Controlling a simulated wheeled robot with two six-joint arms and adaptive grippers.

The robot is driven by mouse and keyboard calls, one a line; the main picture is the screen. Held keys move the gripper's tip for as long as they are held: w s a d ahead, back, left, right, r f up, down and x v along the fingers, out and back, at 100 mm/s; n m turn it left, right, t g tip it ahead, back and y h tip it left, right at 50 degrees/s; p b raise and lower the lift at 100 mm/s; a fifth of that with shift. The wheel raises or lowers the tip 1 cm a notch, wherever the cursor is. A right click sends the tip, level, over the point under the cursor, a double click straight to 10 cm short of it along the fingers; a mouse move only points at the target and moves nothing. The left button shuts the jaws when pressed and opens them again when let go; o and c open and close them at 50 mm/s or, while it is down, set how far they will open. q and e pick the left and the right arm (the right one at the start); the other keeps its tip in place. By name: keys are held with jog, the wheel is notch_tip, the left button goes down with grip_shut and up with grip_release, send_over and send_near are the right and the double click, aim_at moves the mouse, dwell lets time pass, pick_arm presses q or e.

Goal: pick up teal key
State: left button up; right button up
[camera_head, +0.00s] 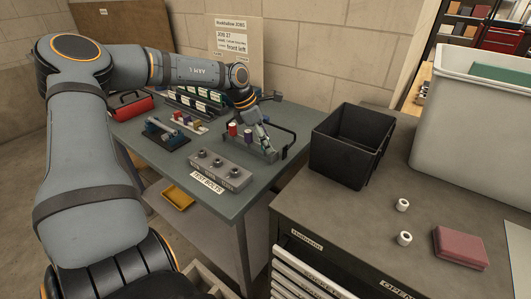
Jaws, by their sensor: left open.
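My left arm reaches in from the left over the grey-green worktable (215,205). My left gripper (265,146) points down at the table's right end, among small coloured parts by a black looped frame (286,152). It is open. A red cylinder (232,130) and a purplish piece stand just left of it. The teal key cannot be made out with certainty; the gripper partly covers the parts around it. My right gripper is not in view.
A grey test-bolts block (222,171) sits at the table's front. A pale rack with coloured pieces (190,122) and a dark stand with a blue cradle (165,133) lie left. A black bin (350,145) stands on the right cabinet, beside a large pale tub (470,135).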

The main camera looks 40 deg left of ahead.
pick_arm(q)
jog(key=shift+r, duration=0.1)
grip_shut()
jog(key=shift+r, duration=0.1)
dwell(0.3)
